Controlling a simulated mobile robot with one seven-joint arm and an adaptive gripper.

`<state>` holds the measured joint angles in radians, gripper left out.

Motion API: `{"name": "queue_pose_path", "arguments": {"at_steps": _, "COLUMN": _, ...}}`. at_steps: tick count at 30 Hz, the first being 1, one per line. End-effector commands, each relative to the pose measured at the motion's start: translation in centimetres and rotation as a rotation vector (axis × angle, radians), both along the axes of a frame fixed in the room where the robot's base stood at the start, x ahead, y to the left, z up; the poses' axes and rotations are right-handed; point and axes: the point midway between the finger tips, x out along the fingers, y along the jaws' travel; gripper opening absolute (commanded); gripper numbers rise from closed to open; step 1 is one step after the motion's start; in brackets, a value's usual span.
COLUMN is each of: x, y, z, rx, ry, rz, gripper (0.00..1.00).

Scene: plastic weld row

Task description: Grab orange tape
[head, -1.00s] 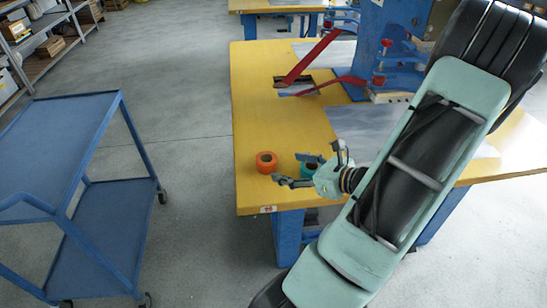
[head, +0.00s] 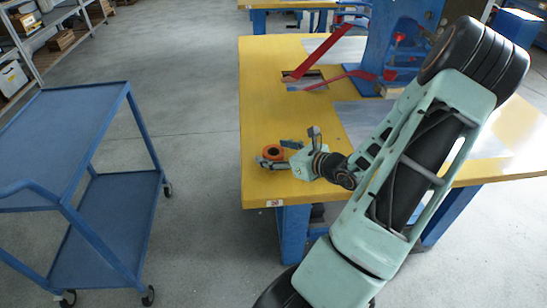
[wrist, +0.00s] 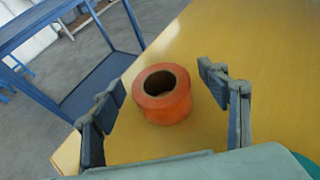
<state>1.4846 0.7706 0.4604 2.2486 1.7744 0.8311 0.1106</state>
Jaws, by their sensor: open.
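The orange tape (wrist: 168,107) is a roll with a dark hollow core, lying flat on the yellow table (wrist: 240,35). In the wrist view it is between the two open fingers of my gripper (wrist: 168,110), slightly beyond the fingertips' middle, with gaps on both sides. In the head view the orange tape (head: 273,150) shows near the table's left edge, partly hidden by my gripper (head: 277,155). My gripper is open and empty.
A blue two-shelf cart (head: 75,140) stands left of the table, across a strip of floor. A blue machine with red arms (head: 385,45) stands at the table's back. A teal thing (wrist: 305,165) shows at the wrist view's lower right corner.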

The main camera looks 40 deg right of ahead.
Motion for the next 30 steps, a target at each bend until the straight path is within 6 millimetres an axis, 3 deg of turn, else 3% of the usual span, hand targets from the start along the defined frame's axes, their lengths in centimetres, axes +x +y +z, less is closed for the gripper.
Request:
{"name": "queue_pose_path", "arguments": {"at_steps": 5, "x": 0.00, "y": -0.01, "z": 0.01, "rx": 0.000, "ry": 0.000, "rz": 0.000, "gripper": 0.68}}
{"name": "queue_pose_path", "arguments": {"at_steps": 18, "x": -0.04, "y": -0.01, "z": 0.02, "rx": 0.000, "ry": 0.001, "rz": 0.000, "gripper": 0.21}}
{"name": "queue_pose_path", "arguments": {"at_steps": 30, "x": -0.03, "y": -0.02, "z": 0.74, "rx": -0.002, "ry": 0.000, "rz": 0.001, "gripper": 0.21}}
